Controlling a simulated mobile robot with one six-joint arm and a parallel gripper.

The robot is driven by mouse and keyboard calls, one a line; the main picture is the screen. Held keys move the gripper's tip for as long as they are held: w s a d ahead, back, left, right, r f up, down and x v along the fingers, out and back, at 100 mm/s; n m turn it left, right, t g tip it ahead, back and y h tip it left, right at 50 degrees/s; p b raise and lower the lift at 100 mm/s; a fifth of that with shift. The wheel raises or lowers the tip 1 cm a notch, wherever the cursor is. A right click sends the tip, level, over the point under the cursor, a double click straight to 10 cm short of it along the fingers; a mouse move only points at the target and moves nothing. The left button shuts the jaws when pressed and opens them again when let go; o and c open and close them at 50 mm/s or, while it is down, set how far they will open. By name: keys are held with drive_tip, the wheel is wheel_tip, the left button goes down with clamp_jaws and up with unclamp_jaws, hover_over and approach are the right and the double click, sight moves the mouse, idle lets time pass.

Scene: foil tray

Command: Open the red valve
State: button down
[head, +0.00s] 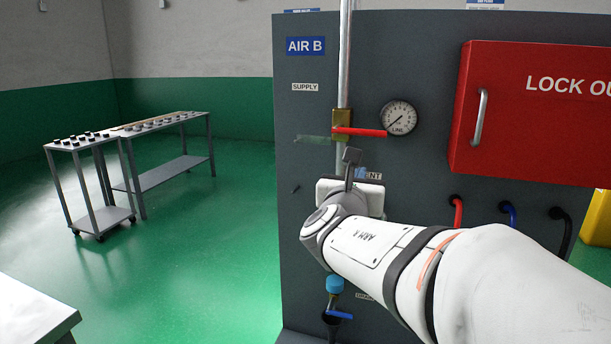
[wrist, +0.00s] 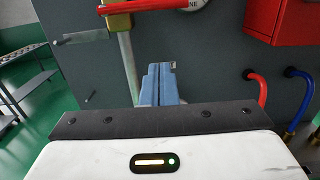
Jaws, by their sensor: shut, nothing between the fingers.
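The red valve handle (head: 360,132) lies level, pointing right from a brass valve body (head: 342,124) on the vertical supply pipe (head: 344,60). It also shows at the top of the wrist view (wrist: 155,5), cut off by the frame edge, with the brass body (wrist: 118,20) to its left. My gripper (head: 352,156) is just below the handle, apart from it in the picture. In the wrist view its blue-grey fingers (wrist: 158,70) are together and empty, right of the pipe (wrist: 130,60). My wrist and arm hide the lower pipe in the head view.
A round LINE gauge (head: 399,117) is right of the valve. A red lockout box (head: 535,112) juts out further right. A blue-handled valve (head: 338,314) is lower.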

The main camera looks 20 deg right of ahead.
sight(359, 132)
drive_tip(key=w+d+r+p, duration=0.2)
drive_tip(key=w+d+r, duration=0.1)
drive_tip(key=w+r, duration=0.1)
drive_tip(key=shift+w+d+p, duration=0.2)
drive_tip(key=shift+w+p, duration=0.2)
drive_tip(key=shift+w, duration=0.15)
drive_tip(key=shift+r, duration=0.1)
